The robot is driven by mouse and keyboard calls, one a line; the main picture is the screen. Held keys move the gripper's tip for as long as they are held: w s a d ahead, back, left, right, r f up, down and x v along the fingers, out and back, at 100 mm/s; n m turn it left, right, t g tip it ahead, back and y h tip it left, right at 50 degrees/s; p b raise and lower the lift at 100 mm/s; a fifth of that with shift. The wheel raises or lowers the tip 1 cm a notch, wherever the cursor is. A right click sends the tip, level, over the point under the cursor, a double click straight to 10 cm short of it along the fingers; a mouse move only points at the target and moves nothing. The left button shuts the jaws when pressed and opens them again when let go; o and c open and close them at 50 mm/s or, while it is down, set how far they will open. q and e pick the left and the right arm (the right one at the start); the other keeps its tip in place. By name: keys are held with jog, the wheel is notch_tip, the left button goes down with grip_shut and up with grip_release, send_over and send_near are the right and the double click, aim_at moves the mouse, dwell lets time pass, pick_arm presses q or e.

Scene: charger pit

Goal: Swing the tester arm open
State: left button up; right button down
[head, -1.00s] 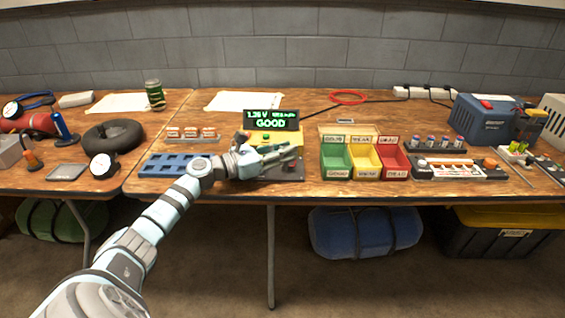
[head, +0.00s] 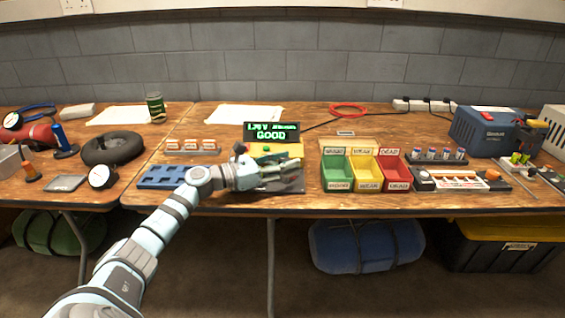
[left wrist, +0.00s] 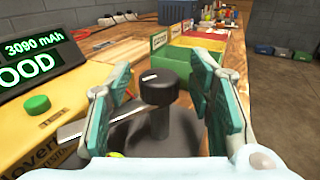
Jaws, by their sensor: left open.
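The tester is a yellow box with a green button and a black display (head: 271,131) reading GOOD in green. Its yellow body (left wrist: 62,112) fills the left of the left wrist view. The tester arm is a flat metal lever (left wrist: 82,128) beside the body, with a black knob (left wrist: 158,88) standing at it. My left gripper (head: 290,173) is open over the tester's dark base. In the left wrist view its fingers (left wrist: 162,75) stand either side of the knob, with gaps visible; contact cannot be told. The gripper hides much of the base in the head view. My right gripper is not in view.
Green, yellow and red bins (head: 366,172) stand just right of the tester. A blue slotted tray (head: 163,176) lies to its left, beneath my arm. A battery rack (head: 192,146) is behind that tray. A red cable coil (head: 348,110) lies at the back.

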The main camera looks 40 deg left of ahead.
pick_arm(q)
jog(key=v, duration=0.6)
jog(key=shift+s+a+f, duration=0.1)
jog(key=shift+s, duration=0.15)
jog(key=shift+s+a, duration=0.25)
jog(key=shift+s, duration=0.2)
